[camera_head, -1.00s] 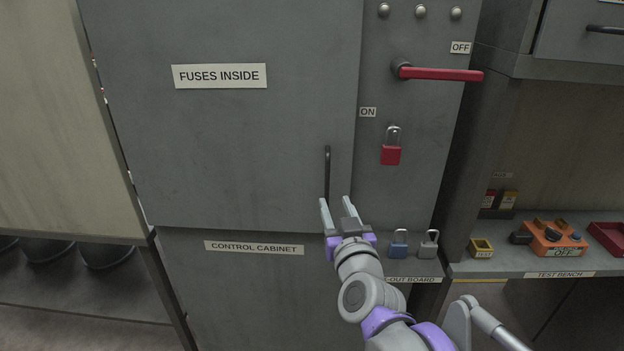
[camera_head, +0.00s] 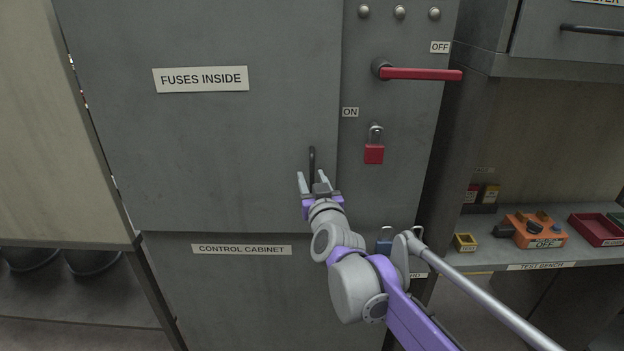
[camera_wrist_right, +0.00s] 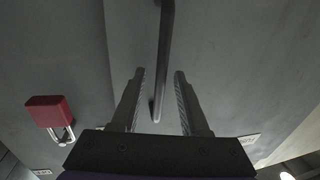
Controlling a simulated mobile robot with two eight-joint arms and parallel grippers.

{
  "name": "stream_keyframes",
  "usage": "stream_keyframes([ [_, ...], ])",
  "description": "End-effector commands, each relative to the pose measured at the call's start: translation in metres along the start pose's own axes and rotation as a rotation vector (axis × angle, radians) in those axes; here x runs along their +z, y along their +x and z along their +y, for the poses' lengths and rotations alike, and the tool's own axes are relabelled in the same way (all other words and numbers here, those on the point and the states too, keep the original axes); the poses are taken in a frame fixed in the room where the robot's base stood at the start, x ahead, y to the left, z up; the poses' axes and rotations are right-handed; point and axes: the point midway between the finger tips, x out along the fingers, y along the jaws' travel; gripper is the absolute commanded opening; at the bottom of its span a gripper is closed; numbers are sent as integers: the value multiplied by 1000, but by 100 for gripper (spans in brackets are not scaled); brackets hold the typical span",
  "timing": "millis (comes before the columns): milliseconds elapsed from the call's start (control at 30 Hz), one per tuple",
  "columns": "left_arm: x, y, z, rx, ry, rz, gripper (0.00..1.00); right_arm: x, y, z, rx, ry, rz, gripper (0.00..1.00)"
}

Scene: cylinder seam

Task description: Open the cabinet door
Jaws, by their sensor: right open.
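The grey cabinet door (camera_head: 220,140) is shut and bears a "FUSES INSIDE" label (camera_head: 200,79). Its dark vertical bar handle (camera_head: 312,165) is near the door's right edge. My right gripper (camera_head: 312,180) is open at the handle's lower part in the head view. In the right wrist view the handle (camera_wrist_right: 163,60) runs between the two open fingers (camera_wrist_right: 158,75), with a gap on each side. Neither finger clearly touches it. My left gripper is not in view.
A red lever (camera_head: 420,74) points at OFF on the panel right of the door. A red padlock (camera_head: 374,153) hangs below it. A test bench (camera_head: 590,256) at right holds an orange box (camera_head: 535,232) and a small yellow box (camera_head: 465,243).

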Motion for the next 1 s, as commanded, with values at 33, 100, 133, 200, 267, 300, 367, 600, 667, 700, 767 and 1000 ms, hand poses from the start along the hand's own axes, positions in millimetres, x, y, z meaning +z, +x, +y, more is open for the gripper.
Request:
stream_keyframes([
  [33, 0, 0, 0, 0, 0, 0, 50, 0, 0, 0, 0, 0, 0, 45],
  [100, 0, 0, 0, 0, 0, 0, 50, 0, 0, 0, 0, 0, 0, 45],
  [133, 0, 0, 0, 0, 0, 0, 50, 0, 0, 0, 0, 0, 0, 45],
  [200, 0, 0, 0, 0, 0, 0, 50, 0, 0, 0, 0, 0, 0, 32],
  [267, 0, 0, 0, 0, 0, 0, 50, 0, 0, 0, 0, 0, 0, 21],
  [300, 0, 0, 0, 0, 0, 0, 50, 0, 0, 0, 0, 0, 0, 14],
  [367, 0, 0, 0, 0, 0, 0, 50, 0, 0, 0, 0, 0, 0, 3],
  [600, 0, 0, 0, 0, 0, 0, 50, 0, 0, 0, 0, 0, 0, 0],
  [667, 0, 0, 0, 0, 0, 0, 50, 0, 0, 0, 0, 0, 0, 0],
  [700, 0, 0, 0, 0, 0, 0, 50, 0, 0, 0, 0, 0, 0, 0],
  [767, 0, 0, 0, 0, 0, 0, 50, 0, 0, 0, 0, 0, 0, 0],
  [1000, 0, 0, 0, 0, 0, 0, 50, 0, 0, 0, 0, 0, 0, 0],
])
